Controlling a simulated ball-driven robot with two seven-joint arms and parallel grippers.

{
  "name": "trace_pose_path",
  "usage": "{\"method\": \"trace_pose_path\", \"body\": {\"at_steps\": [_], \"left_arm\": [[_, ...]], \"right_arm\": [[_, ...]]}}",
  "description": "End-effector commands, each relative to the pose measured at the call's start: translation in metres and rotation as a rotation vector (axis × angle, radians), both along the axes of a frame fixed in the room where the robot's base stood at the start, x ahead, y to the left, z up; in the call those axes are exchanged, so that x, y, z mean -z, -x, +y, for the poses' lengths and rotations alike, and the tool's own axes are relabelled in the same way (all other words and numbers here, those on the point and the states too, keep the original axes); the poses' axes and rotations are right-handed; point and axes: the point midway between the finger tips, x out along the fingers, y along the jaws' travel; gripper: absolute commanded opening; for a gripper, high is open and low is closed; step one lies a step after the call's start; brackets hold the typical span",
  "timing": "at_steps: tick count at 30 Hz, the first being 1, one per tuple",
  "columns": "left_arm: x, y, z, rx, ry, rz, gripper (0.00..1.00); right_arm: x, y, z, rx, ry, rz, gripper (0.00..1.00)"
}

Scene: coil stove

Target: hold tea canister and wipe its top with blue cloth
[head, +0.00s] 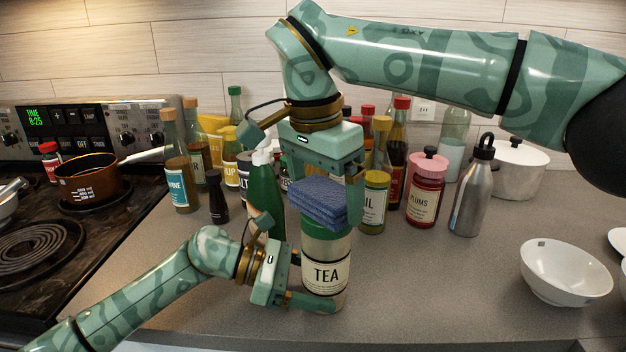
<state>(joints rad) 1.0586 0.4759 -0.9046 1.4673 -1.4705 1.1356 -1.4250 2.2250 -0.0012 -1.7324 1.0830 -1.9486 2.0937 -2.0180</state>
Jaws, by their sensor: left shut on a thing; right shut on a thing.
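The tea canister (326,277) stands upright on the counter near the front, with a green upper part and a cream "TEA" label. My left gripper (312,300) is shut on its lower part from the left. The folded blue cloth (318,203) lies over the canister's top and hides the lid. My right gripper (322,190) comes from above and is shut on the cloth. The cloth appears to touch the canister top, but the contact itself is hidden.
Several bottles and jars crowd behind, including a plums jar (427,190) and a steel flask (473,190). A white bowl (565,275) is at the right. The stove (50,240) with a copper pan (88,180) is at the left. Counter between canister and bowl is clear.

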Motion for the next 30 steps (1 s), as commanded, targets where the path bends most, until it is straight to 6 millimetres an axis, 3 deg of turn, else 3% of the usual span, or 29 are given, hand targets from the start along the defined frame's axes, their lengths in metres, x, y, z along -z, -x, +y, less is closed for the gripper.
{"method": "trace_pose_path", "body": {"at_steps": [8, 21, 30], "left_arm": [[0.0, 0.0, 0.0, 0.0, 0.0, 0.0, 0.44], [0.0, 0.0, 0.0, 0.0, 0.0, 0.0, 0.44], [0.0, 0.0, 0.0, 0.0, 0.0, 0.0, 0.44]], "right_arm": [[0.001, -0.001, -0.024, 0.0, -0.001, 0.004, 0.69], [0.0, 0.001, 0.018, -0.001, 0.001, -0.001, 0.69], [-0.034, 0.001, 0.017, 0.001, 0.0, -0.002, 0.69]]}}
